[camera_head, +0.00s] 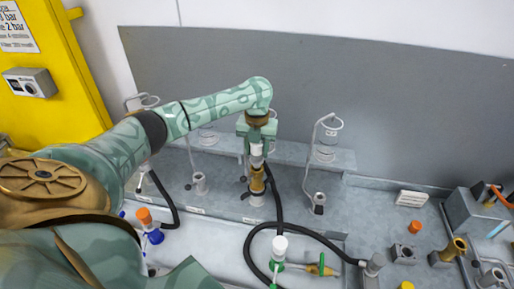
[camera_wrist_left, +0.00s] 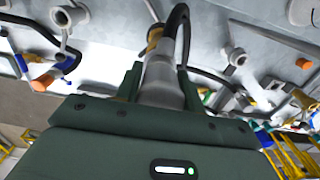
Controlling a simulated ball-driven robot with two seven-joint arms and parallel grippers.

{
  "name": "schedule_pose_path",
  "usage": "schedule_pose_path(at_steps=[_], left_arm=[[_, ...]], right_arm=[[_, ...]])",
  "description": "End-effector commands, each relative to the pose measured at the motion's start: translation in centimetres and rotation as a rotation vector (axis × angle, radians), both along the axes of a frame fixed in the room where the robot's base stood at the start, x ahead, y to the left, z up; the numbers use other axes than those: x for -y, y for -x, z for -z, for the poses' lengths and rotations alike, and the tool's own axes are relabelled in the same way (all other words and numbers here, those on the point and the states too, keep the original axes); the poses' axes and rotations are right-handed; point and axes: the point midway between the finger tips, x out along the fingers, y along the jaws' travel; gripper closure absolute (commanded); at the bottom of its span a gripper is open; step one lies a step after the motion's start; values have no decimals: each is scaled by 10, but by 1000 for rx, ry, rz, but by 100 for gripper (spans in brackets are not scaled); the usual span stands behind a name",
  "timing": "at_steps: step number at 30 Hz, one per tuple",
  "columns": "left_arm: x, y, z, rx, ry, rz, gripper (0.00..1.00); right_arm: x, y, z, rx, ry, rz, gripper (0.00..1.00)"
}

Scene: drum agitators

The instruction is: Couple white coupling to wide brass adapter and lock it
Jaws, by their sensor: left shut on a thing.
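My left gripper (camera_head: 256,147) points down at the middle of the bench and is shut on the white coupling (camera_head: 256,152). In the left wrist view the coupling (camera_wrist_left: 163,82) sits between the two fingers. The brass adapter (camera_head: 257,180) stands upright directly below the coupling; part of it shows in the left wrist view (camera_wrist_left: 153,38). The two are in line and look touching, but I cannot tell whether they are seated or locked. A black hose (camera_head: 277,200) runs down beside the adapter. My right gripper is out of view.
Wire holders with cups stand either side, one at right (camera_head: 325,150). A white-capped green fitting (camera_head: 280,246) and a looping black hose (camera_head: 335,245) lie in front. A blue and orange fitting (camera_head: 148,226) is at left. Brass fittings (camera_head: 455,248) stand at right.

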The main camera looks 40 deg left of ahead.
Motion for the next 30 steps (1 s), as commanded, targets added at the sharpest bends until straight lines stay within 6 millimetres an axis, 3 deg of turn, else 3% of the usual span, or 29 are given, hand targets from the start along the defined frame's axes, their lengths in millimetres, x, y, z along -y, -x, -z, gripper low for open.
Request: schedule_pose_path(at_steps=[17,30], left_arm=[[1,0,22,0,1,1,94],[1,0,23,1,0,0,94]], right_arm=[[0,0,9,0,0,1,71],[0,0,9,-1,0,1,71]])
